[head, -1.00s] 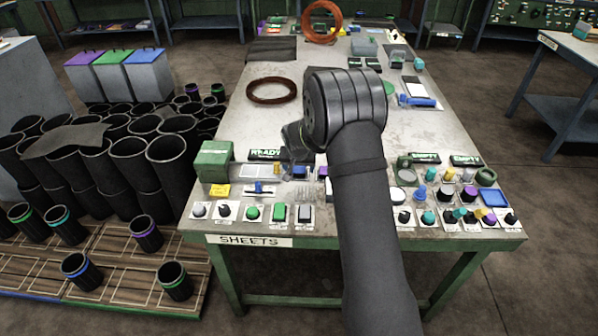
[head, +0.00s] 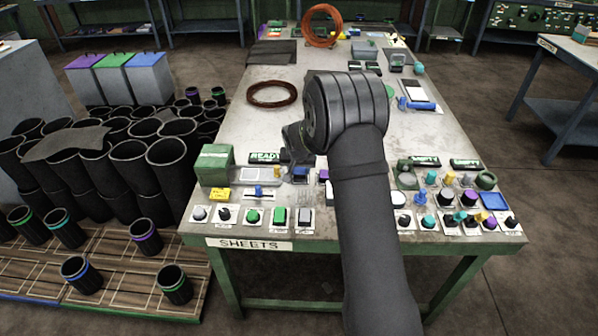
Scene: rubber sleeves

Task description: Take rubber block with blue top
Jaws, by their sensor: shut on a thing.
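My gripper (head: 298,163) is small and dark, low over the front part of the workbench, left of my arm's large joint. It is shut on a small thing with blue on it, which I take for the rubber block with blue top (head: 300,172). The jaws and most of the block are too small and dark to make out, and I cannot tell whether the block touches the bench.
The workbench (head: 225,131) carries a green box (head: 214,164), a READY sign (head: 264,157), several knobs and buttons along the front, and a brown coil (head: 272,94). Black rubber sleeves (head: 128,165) stand left.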

